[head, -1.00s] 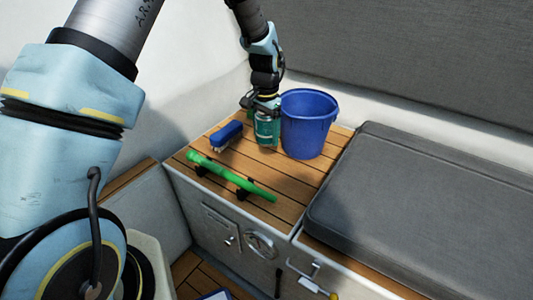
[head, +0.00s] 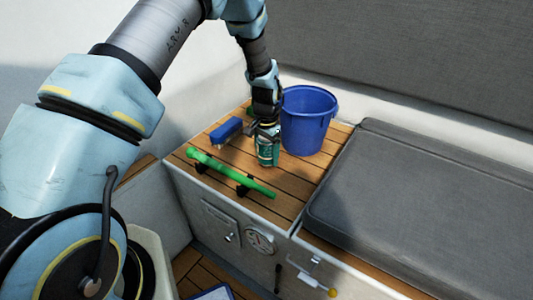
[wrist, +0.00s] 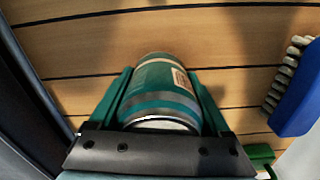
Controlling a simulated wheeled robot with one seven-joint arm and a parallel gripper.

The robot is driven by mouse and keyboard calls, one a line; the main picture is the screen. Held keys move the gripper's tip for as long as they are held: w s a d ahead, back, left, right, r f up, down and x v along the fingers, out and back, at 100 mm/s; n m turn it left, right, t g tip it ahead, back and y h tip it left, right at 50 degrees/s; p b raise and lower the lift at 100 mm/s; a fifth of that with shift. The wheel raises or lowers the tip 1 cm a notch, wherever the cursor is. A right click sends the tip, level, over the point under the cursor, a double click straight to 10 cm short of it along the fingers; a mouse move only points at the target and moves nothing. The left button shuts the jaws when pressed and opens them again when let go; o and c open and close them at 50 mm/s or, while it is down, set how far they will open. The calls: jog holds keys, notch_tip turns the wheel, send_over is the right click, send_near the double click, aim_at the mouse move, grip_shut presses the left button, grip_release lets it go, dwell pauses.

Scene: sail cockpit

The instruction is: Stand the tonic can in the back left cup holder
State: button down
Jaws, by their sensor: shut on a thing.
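The tonic can (head: 268,153) is a teal-green can with silver bands and a pale label. It also shows in the wrist view (wrist: 160,88), between two green fingers. My gripper (head: 266,135) is shut on it from above, and the can looks upright over the slatted wooden top (head: 290,180). I cannot tell whether its base touches the wood. The gripper's fingers sit on either side of the can in the wrist view (wrist: 162,105). No cup holder can be made out in either view.
A blue bucket (head: 308,120) stands close to the can on the right. A blue brush (head: 226,131) lies to the left. A long green tool (head: 230,174) lies along the front edge. A grey cushion (head: 420,200) borders the wooden top on the right.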

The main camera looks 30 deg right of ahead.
jog(key=shift+f, duration=0.15)
grip_release()
notch_tip(320, 180, up, 12)
jog(key=shift+r+b, duration=0.2)
jog(key=shift+b, duration=0.2)
jog(key=w+a+r+n, duration=0.1)
jog(key=a+r+n, duration=0.25)
jog(key=a, duration=0.75)
jog(key=w+a+r+n, duration=0.1)
jog(key=a+r+n, duration=0.3)
jog(key=a, duration=0.7)
jog(key=s+a+r+n, duration=0.1)
jog(key=s+a+n, duration=0.1)
jog(key=s+a, duration=0.2)
jog(key=s+a+r+n+t, duration=0.1)
jog(key=s+a+r+n, duration=0.1)
jog(key=a, duration=0.9)
jog(key=s+n, duration=0.1)
jog(key=s, duration=0.1)
jog(key=shift+s+a+r+t, duration=0.2)
jog(key=shift+s+a+t, duration=0.1)
jog(key=shift+s, duration=0.05)
